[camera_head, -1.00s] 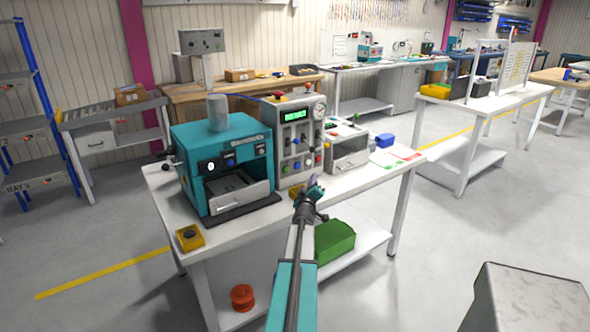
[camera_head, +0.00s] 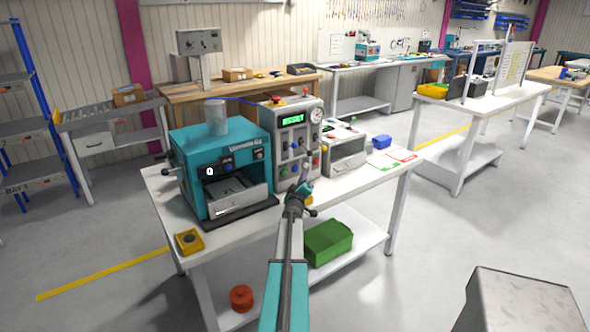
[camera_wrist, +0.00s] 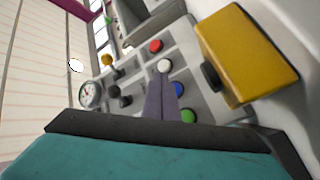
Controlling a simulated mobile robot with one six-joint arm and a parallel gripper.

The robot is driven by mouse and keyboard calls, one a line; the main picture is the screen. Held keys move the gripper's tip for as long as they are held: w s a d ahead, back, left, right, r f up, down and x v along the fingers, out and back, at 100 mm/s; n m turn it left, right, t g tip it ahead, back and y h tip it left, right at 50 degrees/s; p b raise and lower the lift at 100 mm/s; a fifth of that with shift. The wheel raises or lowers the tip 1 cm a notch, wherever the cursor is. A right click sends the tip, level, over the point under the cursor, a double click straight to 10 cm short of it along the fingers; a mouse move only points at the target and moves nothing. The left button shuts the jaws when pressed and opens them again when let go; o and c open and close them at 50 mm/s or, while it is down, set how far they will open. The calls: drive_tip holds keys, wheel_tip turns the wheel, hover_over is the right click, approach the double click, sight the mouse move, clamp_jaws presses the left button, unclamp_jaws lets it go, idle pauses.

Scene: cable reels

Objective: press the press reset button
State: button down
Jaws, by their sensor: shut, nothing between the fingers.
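A grey control panel (camera_head: 301,112) with a lit green display (camera_head: 292,120) stands on the white bench beside the teal press (camera_head: 190,150). In the wrist view its face carries a red button (camera_wrist: 155,46), a white button (camera_wrist: 164,65), a blue button (camera_wrist: 178,89), a green button (camera_wrist: 188,115) and black knobs (camera_wrist: 115,91). No label is readable, so I cannot tell which is the press reset button. My gripper (camera_head: 305,182) is shut and empty in front of the panel's lower part. In the wrist view its fingertips (camera_wrist: 162,78) overlap the panel near the white and blue buttons; contact cannot be told.
A yellow box (camera_head: 189,241) with a dark round top sits at the bench's front left corner. A grey drawer unit (camera_head: 347,155) stands right of the panel. A green bin (camera_head: 328,243) and an orange-red reel (camera_head: 241,298) are on the lower shelf.

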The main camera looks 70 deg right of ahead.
drive_tip(key=shift+w+d+p, duration=0.4)
drive_tip(key=shift+w, duration=0.25)
drive_tip(key=shift+w+d+p, duration=0.35)
drive_tip(key=shift+w+p, duration=0.05)
drive_tip(key=shift+w, duration=0.2)
drive_tip(key=shift+w+d+p, duration=0.5)
drive_tip(key=shift+w+p, duration=0.1)
drive_tip(key=shift+w, duration=0.05)
idle(2.4)
drive_tip(key=shift+s+a, duration=0.1)
drive_tip(key=shift+s, duration=0.05)
idle(0.3)
drive_tip(key=shift+s+a+b, duration=0.35)
drive_tip(key=shift+s+a, duration=0.05)
drive_tip(key=shift+s, duration=0.2)
drive_tip(key=shift+s+a+b, duration=0.65)
drive_tip(key=shift+s+a, duration=0.05)
drive_tip(key=shift+s, duration=0.35)
drive_tip(key=shift+s+a+b, duration=0.6)
drive_tip(key=shift+s+a, duration=0.05)
drive_tip(key=shift+s, duration=0.35)
